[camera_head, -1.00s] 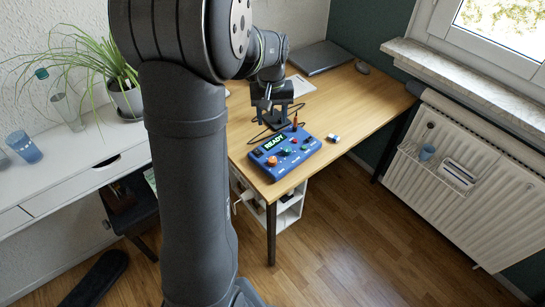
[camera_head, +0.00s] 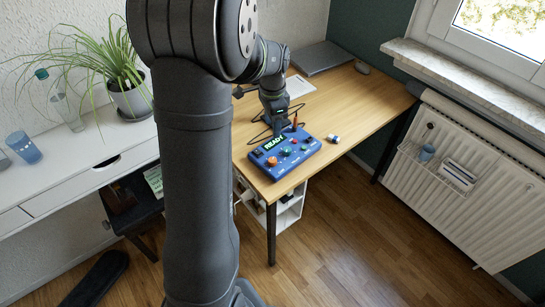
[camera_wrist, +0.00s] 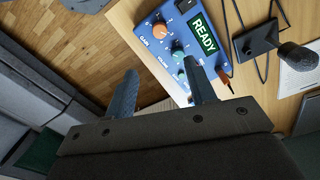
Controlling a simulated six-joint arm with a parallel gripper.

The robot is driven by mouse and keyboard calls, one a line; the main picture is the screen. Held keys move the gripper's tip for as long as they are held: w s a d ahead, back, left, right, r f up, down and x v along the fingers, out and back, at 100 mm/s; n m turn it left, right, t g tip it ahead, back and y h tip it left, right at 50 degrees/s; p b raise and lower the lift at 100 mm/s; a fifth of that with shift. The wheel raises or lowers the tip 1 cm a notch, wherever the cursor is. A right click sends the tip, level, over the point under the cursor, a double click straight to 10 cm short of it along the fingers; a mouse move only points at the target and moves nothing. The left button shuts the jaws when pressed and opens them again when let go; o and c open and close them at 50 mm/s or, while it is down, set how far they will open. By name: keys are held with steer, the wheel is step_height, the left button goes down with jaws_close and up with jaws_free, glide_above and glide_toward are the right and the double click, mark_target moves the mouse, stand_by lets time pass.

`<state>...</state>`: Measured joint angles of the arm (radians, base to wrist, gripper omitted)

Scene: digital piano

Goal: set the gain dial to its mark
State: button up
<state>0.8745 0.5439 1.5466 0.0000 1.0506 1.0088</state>
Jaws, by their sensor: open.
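The blue control box (camera_head: 285,152) lies on the wooden desk near its front corner. The gain dial (camera_wrist: 160,29) is the orange knob, beside the printed word GAIN in the wrist view. It also shows at the box's left end in the head view (camera_head: 272,161). Its pointer and mark are too small to read. A teal dial (camera_wrist: 178,52) sits beside it. My gripper (camera_wrist: 161,66) is open and empty. Its fingers are apart from the orange dial, and the right finger overlaps the box near the teal dial in the wrist view. The fingertips are hard to make out in the head view.
The box's display (camera_wrist: 204,33) reads READY. A black stand base (camera_wrist: 255,40) and cables lie beside the box. A small object (camera_head: 333,139) lies to its right. A closed laptop (camera_head: 320,58) is at the back. The desk's right side is mostly clear.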

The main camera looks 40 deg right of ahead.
mark_target(273, 159)
step_height(273, 159, down, 16)
steer(key=shift+r, duration=0.2)
steer(key=c, duration=1)
